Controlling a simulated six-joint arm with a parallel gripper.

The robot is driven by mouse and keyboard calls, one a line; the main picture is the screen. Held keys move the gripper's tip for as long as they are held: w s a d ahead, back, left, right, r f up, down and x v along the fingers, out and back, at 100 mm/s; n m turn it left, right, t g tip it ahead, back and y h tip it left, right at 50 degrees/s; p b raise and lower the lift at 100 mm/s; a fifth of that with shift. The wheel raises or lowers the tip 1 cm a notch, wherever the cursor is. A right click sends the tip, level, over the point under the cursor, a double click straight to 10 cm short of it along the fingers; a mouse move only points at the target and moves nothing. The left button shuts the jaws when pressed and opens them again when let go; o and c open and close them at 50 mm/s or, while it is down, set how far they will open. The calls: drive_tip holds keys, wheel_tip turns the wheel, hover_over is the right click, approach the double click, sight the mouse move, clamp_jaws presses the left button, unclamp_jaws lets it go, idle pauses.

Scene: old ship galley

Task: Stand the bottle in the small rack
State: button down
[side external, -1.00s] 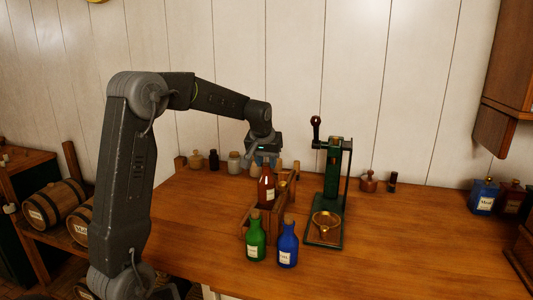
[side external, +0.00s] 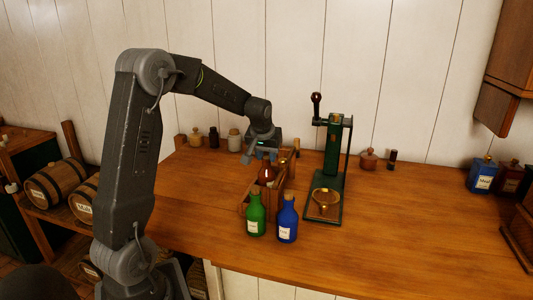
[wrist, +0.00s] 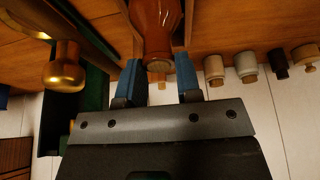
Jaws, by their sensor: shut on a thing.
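A red-brown bottle (side external: 266,173) is upright in the small wooden rack (side external: 247,208). Its lower part and label are hidden behind the rack's near wall; whether its base touches the floor of the rack cannot be seen. My gripper (side external: 265,158) is above the rack, shut on the bottle's neck. In the wrist view, the blue fingers of my gripper (wrist: 158,80) flank the neck of the red-brown bottle (wrist: 158,28), and its cork end points toward my palm. Rack sides show beside the bottle there.
A green bottle (side external: 256,216) and a blue bottle (side external: 287,219) stand in front of the rack. A green press with a brass ring (side external: 326,197) stands close on its right. Several small jars (side external: 234,141) line the wall.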

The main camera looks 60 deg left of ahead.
drive_tip(key=c, duration=0.7)
unclamp_jaws()
drive_tip(key=v, duration=1.4)
drive_tip(key=s+d+m+t+h, duration=0.1)
drive_tip(key=s+d+m, duration=0.45)
drive_tip(key=d, duration=0.95)
drive_tip(key=s+d+f+m, duration=0.1)
drive_tip(key=s+d+f, duration=0.1)
drive_tip(key=s+d, duration=0.1)
drive_tip(key=s+d+f+m+t+h, duration=0.1)
drive_tip(key=s+d, duration=0.2)
drive_tip(key=s, duration=0.2)
drive_tip(key=s+d+f+m+h, duration=0.1)
drive_tip(key=s+d+f, duration=0.1)
drive_tip(key=s+d, duration=0.1)
drive_tip(key=shift+s+d+f+m, duration=0.25)
drive_tip(key=shift+s+f, duration=0.1)
drive_tip(key=shift+s, duration=0.2)
